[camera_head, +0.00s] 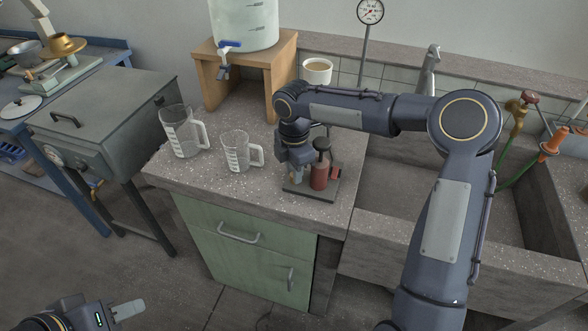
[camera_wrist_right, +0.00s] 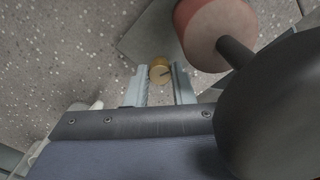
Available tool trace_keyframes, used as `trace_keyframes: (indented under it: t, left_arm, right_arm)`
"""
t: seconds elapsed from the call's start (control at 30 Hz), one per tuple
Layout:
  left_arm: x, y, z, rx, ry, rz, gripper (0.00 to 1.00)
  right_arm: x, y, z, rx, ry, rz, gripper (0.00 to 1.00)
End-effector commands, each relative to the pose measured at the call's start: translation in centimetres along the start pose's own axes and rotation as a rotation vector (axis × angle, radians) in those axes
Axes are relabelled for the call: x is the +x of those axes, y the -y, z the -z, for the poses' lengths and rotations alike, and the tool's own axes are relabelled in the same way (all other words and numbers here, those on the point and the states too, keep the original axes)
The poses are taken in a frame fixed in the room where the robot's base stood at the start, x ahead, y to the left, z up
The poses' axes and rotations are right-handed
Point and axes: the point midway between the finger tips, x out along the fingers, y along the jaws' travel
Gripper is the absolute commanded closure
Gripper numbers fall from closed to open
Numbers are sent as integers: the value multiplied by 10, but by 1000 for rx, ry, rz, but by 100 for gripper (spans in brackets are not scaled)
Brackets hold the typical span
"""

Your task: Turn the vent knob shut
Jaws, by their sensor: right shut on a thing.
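The vent knob (camera_wrist_right: 159,72) is a small brass-coloured round knob with a dark line on its face. In the right wrist view it sits between the two fingertips of my right gripper (camera_wrist_right: 160,84), which is shut on it. A small device with a red cylinder (camera_head: 319,176) and a black top (camera_head: 322,143) stands on a dark plate (camera_head: 322,192). My right gripper (camera_head: 297,176) reaches down at the device's left side in the head view; the knob is too small to make out there. My left gripper (camera_head: 128,310) is at the bottom left, away from the bench, its jaw gap unclear.
Two clear measuring jugs (camera_head: 181,132) (camera_head: 236,152) stand left of the device. A white mug (camera_head: 317,71) and a wooden stand (camera_head: 283,88) with a water tank (camera_head: 243,22) are behind. A sink (camera_head: 440,195) lies to the right, partly behind my right arm.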

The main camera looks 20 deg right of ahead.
Motion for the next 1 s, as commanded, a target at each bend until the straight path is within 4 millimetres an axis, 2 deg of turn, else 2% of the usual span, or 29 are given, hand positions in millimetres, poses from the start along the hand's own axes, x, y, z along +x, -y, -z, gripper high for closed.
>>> trace_keyframes:
  t: [0.37,1.0]
  left_arm:
    - [-3,-1,2,0,0,0,64]
    - [-8,-4,4,0,0,0,64]
  right_arm:
    - [-2,0,0,143,1,0,100]
    - [-2,-1,0,733,0,-3,100]
